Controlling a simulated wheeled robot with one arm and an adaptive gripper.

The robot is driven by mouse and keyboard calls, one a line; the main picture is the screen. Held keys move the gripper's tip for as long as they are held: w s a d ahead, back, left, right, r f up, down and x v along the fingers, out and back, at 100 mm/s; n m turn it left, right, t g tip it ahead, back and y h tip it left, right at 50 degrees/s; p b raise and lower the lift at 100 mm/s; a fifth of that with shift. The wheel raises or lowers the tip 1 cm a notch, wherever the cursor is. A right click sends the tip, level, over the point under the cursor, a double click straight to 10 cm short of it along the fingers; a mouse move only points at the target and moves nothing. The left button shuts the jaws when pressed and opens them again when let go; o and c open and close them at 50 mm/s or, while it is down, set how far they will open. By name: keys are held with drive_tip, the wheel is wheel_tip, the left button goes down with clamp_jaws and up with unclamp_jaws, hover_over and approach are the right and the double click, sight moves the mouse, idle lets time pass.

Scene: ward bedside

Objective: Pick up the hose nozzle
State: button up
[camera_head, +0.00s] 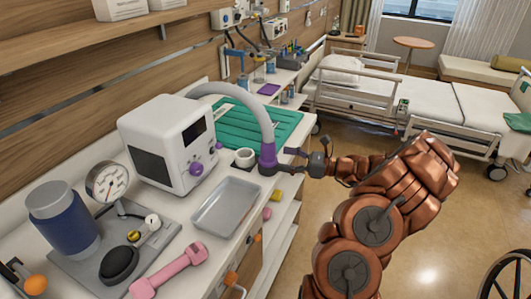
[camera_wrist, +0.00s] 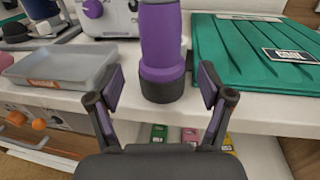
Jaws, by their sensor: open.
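The hose nozzle (camera_head: 268,156) is purple with a dark lower collar. It hangs from the end of a grey hose (camera_head: 236,92) that arches over from the white machine (camera_head: 168,143), and it is upright by the counter's front edge. In the wrist view the nozzle (camera_wrist: 161,45) is central, just ahead of and between my fingers. My gripper (camera_head: 287,162) is open and empty at the nozzle's right side; its purple-padded fingers also show in the wrist view (camera_wrist: 161,90). A gap shows on both sides. I cannot tell whether the nozzle's base touches the counter.
A grey tray (camera_head: 226,205) lies left of the nozzle and a green ribbed mat (camera_head: 240,125) behind it. A white cup (camera_head: 244,158) stands close by. A pink dumbbell (camera_head: 168,271), a gauge (camera_head: 107,182) and a blue canister (camera_head: 64,220) are further left. Open floor lies right.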

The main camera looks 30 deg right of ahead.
sight(271, 154)
drive_tip(key=shift+w+a+r+p, duration=0.3)
drive_tip(key=shift+w+a+p, duration=0.2)
drive_tip(key=shift+w, duration=0.25)
drive_tip(key=p+x, duration=0.1)
drive_tip(key=x, duration=0.2)
drive_tip(key=shift+w+a+r, duration=0.1)
drive_tip(key=shift+w+a, duration=0.25)
drive_tip(key=shift+w, duration=0.1)
drive_tip(key=c, duration=1.3)
drive_tip(key=shift+o, duration=0.2)
